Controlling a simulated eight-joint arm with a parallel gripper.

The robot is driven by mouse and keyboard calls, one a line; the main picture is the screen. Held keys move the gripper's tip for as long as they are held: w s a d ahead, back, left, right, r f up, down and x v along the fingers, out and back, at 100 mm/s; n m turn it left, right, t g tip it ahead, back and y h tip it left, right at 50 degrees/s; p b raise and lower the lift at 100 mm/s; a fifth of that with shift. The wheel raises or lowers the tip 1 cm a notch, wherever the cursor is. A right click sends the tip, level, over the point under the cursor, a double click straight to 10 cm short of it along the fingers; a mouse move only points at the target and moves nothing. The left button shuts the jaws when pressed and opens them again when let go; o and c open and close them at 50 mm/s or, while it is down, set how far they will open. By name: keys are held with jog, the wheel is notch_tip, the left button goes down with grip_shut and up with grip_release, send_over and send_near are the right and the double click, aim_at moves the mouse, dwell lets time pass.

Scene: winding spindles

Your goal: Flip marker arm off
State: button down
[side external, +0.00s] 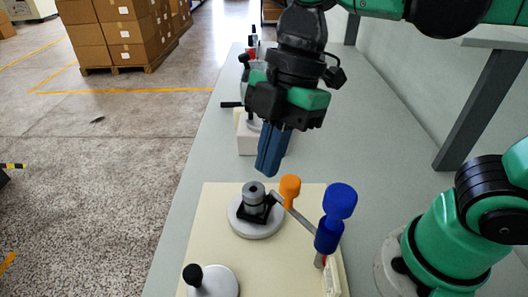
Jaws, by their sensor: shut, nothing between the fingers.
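A cream board (215,222) lies on the grey table. On it, a round white base (243,222) carries a black mount with a grey cylinder (254,194) on top. A thin metal arm (295,214) slants from beside this mount down to a blue upright (328,235) with a wide blue top (340,200). An orange knob (290,187) stands behind the metal arm. I cannot tell for certain which part is the marker arm. My gripper (267,168) has its blue fingers shut and empty, pointing down above and behind the grey cylinder, apart from everything.
A white disc with a black knob (194,274) sits at the board's front left. Behind my gripper, a white block (246,138) with a black handle and other devices stand along the table. The table's right strip (360,130) is clear. Stacked boxes (120,30) stand on the floor.

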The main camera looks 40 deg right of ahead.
aim_at(288, 181)
notch_tip(288, 181, down, 7)
jog(key=d, duration=0.1)
jog(key=shift+d+r, duration=0.2)
jog(key=shift+d, duration=0.2)
dwell(0.5)
jog(key=d+m+t, duration=0.1)
jog(key=d+m, duration=0.1)
jog(key=m, duration=0.1)
jog(key=shift+w+d, duration=0.1)
jog(key=shift+s+d+m+t+h, duration=0.1)
jog(key=shift+s+d+m+t, duration=0.15)
jog(key=shift+d+m, duration=0.45)
jog(key=shift+s+d+m+t+h, duration=0.1)
jog(key=shift+s+d+m+t, duration=0.15)
jog(key=shift+d+m, duration=0.45)
jog(key=shift+s+d+m+t+h, duration=0.1)
jog(key=shift+s+d+m+t, duration=0.15)
jog(key=shift+d+m, duration=0.45)
